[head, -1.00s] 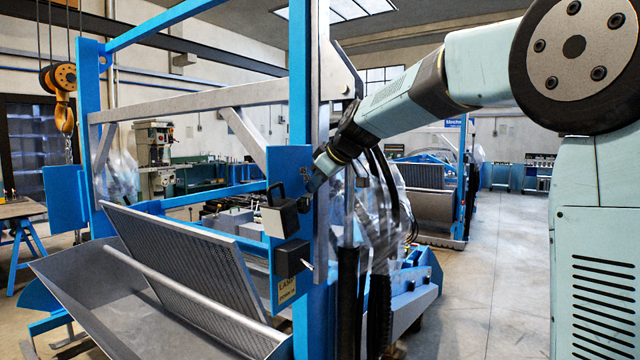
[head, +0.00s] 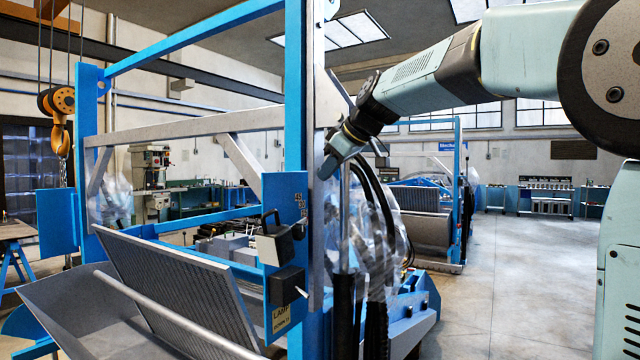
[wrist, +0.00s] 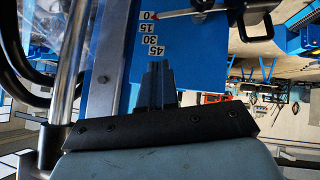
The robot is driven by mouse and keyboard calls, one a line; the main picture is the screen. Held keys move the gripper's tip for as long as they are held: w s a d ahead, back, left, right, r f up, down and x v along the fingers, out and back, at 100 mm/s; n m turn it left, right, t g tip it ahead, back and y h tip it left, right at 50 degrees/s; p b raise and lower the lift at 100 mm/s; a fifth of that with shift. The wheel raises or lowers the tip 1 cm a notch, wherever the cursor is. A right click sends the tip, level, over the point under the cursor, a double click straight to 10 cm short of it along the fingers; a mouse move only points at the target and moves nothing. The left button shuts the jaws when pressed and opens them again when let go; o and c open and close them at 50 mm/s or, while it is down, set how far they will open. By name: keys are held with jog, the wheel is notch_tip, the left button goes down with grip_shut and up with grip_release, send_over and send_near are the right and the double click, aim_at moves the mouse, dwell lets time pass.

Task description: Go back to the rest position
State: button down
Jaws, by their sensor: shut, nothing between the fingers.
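My gripper (head: 329,166) is at the end of my raised arm, beside the blue upright post and above the blue control panel (head: 284,215). In the wrist view its narrow fingers (wrist: 156,75) are together with nothing between them, in front of the panel's number strip (wrist: 150,32) reading 0, 15, 30, 45. A thin pointer (wrist: 190,12) with a red tip lies near the 0.
The blue post (head: 298,90) stands close to my gripper. Dark hoses (head: 377,200) and clear plastic wrap hang just behind it. A sieve frame (head: 175,285) is at the lower left. The floor (head: 510,285) at the right is open.

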jog(key=s+d+f+m+h, duration=0.2)
jog(key=s+d+f+m, duration=0.2)
jog(key=s+d+f, duration=0.2)
jog(key=s+d+f+m+g+h, duration=0.1)
jog(key=s+d+f+m, duration=0.3)
jog(key=s, duration=1.1)
jog(key=s+d+f+m+h, duration=0.3)
jog(key=s+d+f, duration=0.6)
jog(key=f, duration=0.6)
jog(key=shift+s+d+m, duration=0.35)
jog(key=shift+s+m, duration=0.45)
jog(key=shift+s, duration=0.25)
jog(key=c, duration=1.8)
grip_release()
